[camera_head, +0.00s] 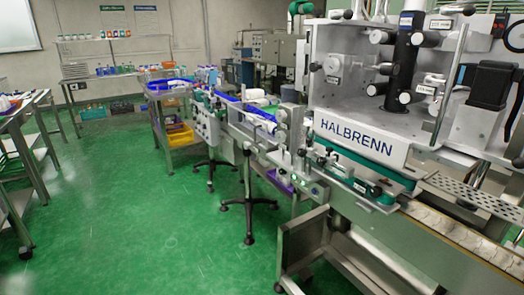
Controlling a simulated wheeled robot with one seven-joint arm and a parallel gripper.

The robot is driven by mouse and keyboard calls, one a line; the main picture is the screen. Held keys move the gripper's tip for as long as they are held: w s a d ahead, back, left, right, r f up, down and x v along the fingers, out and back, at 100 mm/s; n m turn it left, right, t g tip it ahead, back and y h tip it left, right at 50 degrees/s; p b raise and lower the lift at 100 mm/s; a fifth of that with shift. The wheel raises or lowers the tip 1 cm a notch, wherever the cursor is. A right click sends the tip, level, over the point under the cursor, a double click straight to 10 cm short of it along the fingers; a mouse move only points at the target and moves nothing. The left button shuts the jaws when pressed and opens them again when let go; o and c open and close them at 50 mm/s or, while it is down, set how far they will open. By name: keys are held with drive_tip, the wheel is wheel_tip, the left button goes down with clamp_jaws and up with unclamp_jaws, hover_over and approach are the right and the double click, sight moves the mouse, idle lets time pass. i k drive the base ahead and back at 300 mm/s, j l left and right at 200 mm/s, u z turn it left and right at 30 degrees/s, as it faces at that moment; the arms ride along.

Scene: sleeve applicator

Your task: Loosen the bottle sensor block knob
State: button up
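The sleeve applicator (350,85) with a HALBRENN panel stands at the right. A conveyor (462,236) runs along its front and on to the back left. Small green and grey fittings with dark parts (372,190) sit along the conveyor rail below the panel. The bottle sensor block and its knob are too small to pick out for certain among these fittings. My gripper is not in view, so whether it is open or shut does not show.
Green floor (130,215) is clear from the front left to the back. Tables (22,150) line the left edge. A cart with a yellow bin (180,134) and black stand feet (248,205) stand along the conveyor. A metal box (303,240) juts out below the machine.

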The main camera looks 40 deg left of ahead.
sight(302, 152)
drive_tip(key=u, duration=1.1)
